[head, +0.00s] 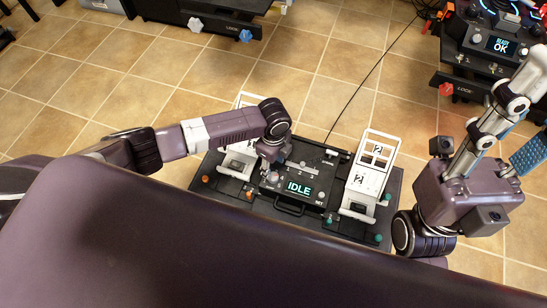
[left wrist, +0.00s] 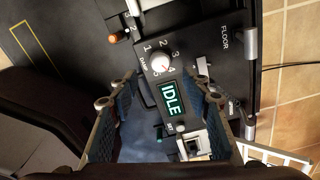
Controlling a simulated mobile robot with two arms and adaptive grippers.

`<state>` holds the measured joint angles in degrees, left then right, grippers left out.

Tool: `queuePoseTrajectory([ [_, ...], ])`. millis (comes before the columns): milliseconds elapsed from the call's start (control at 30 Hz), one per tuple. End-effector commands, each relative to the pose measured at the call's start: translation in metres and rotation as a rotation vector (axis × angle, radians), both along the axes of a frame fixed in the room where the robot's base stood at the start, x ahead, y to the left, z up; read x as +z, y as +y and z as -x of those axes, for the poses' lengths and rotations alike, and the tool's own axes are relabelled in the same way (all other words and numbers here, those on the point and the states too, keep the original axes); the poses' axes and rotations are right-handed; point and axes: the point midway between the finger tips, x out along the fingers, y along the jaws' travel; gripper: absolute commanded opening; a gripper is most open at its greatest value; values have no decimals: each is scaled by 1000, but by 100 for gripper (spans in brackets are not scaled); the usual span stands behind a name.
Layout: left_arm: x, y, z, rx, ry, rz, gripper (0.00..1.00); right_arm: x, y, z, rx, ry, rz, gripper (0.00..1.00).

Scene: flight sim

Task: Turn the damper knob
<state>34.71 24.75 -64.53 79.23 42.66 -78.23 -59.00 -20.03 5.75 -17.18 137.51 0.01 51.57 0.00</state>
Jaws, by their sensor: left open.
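The damper knob (left wrist: 160,62) is a round white dial on a black console (head: 270,195). In the left wrist view it has printed numbers around it and a small red mark on the side toward the 4. My left gripper (head: 272,158) points down over the console in the head view, where its wrist hides the knob. In the left wrist view its open fingers (left wrist: 160,90) have blue pads and stand spread, with the knob ahead between and beyond the tips, apart from them. My right gripper (head: 522,115) is raised at the right edge, partly cut off.
The console screen (head: 298,188) reads IDLE. White panels (head: 370,165) stand on both sides of the console, with small coloured knobs near its edges. A black cable runs back over the tiled floor (head: 330,95). Another console reading OK (head: 500,45) is at the upper right.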

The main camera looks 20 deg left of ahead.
Motion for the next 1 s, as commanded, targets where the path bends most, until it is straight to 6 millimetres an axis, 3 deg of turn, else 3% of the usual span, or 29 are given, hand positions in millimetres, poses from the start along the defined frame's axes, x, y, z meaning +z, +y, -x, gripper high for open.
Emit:
queuePoseTrajectory([
  [100, 21, 0, 0, -3, -3, 0, 44, 0, 0, 0, 0, 0, 0, 40],
  [300, 43, 0, 0, 0, -1, 0, 44, 0, 0, 0, 0, 0, -1, 40],
  [1000, 47, -5, 0, 1, -9, 13, 44, 0, 0, 0, 0, 0, -1, 40],
])
